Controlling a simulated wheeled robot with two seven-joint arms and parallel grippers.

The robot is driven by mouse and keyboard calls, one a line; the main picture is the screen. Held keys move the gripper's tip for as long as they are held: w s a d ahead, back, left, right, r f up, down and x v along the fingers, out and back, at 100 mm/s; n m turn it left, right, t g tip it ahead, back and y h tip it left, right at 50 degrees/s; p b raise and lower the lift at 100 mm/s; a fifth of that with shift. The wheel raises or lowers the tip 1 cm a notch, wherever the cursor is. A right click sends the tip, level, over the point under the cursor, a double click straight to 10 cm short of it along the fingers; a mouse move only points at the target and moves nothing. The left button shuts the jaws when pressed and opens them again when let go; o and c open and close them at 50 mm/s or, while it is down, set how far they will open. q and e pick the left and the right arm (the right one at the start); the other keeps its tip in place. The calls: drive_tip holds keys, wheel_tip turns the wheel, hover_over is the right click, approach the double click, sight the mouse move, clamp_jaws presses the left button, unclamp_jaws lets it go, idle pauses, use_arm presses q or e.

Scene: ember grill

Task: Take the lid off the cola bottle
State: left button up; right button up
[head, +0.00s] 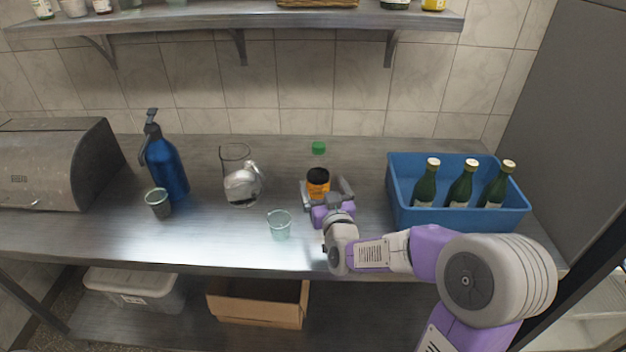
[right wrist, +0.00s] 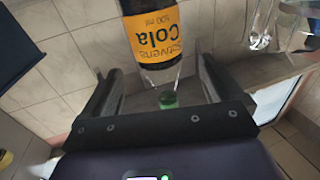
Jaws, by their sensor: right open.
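The cola bottle (head: 318,178) stands upright on the metal counter, dark with an orange label and a green lid (head: 318,148) on top. In the right wrist view the bottle (right wrist: 155,35) appears upside down, its label reading Cola and its green lid (right wrist: 168,99) lower in the picture. My right gripper (head: 326,188) is at the near side of the bottle, below lid height in the head view. Its fingers (right wrist: 155,78) are open, one on each side of the bottle's upper part; I cannot tell whether they touch it. My left gripper is not in view.
A glass jug (head: 234,160) and a blue spray bottle (head: 166,170) stand left. A clear cup (head: 280,226) is near the front, another cup (head: 158,203) further left. A blue crate (head: 459,219) with green bottles is right. A shelf (head: 240,20) hangs above.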

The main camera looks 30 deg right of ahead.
sight(319, 145)
drive_tip(key=shift+w+d+f, duration=0.1)
drive_tip(key=shift+w+d, duration=0.05)
drive_tip(key=shift+w, duration=0.25)
drive_tip(key=x, duration=0.4)
drive_tip(key=shift+w+d+f+b, duration=0.1)
drive_tip(key=shift+w+f+b, duration=0.05)
drive_tip(key=shift+w+b, duration=0.25)
drive_tip(key=shift+c, duration=0.2)
drive_tip(key=c, duration=1.3)
wheel_tip(319, 145, up, 10)
drive_tip(key=p, duration=0.3)
drive_tip(key=shift+p, duration=0.3)
